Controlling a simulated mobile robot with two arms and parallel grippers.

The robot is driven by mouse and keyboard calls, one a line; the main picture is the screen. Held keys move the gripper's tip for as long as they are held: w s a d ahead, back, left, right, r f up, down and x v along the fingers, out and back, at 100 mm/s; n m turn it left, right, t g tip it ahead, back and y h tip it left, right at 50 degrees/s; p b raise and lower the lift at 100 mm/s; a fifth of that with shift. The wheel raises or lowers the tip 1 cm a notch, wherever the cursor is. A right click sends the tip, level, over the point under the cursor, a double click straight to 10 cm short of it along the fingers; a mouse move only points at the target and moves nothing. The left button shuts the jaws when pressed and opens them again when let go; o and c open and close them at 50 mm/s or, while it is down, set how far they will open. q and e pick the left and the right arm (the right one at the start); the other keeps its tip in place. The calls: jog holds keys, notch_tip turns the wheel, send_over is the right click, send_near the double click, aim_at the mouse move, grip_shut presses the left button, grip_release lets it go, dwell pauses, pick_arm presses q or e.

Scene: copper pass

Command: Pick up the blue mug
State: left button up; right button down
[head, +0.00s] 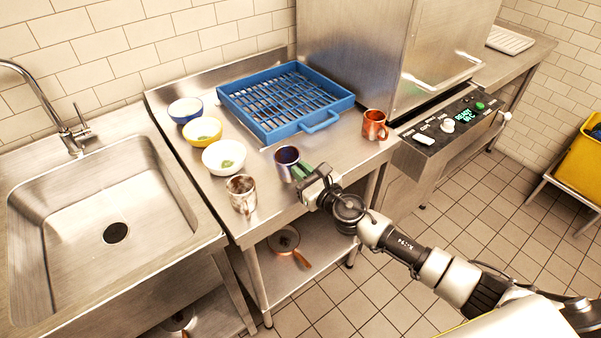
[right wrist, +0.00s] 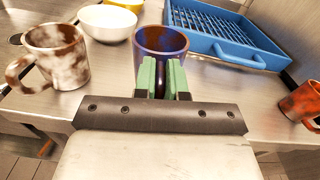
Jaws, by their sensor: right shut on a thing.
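The blue mug (head: 286,160) has brownish stains and stands upright on the steel counter, near its front edge. In the right wrist view the blue mug (right wrist: 160,40) is straight ahead, partly hidden by the green fingers. My right gripper (head: 303,171) comes in from the right and is shut on the mug's near side, seemingly at its handle. In the right wrist view my right gripper (right wrist: 162,75) has its two green fingers close together against the mug. The handle is mostly hidden between them. My left gripper is not in view.
A stained white-brown mug (head: 242,193) stands left of the blue mug. An orange mug (head: 374,125) is to the right. A white bowl (head: 224,157), yellow bowl (head: 202,131) and blue bowl (head: 185,110) line the left. A blue rack (head: 325,122) lies behind.

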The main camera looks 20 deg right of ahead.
jog(key=r, duration=0.1)
jog(key=r+p, duration=0.1)
jog(key=shift+s+d+r, duration=0.1)
jog(key=shift+s+r, duration=0.15)
jog(key=shift+r, duration=0.05)
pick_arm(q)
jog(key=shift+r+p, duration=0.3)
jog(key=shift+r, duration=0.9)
pick_arm(e)
jog(key=s+d+r, duration=0.2)
jog(key=s+r, duration=0.4)
jog(key=s, duration=0.5)
jog(key=shift+d, duration=0.3)
jog(key=shift+w, duration=0.1)
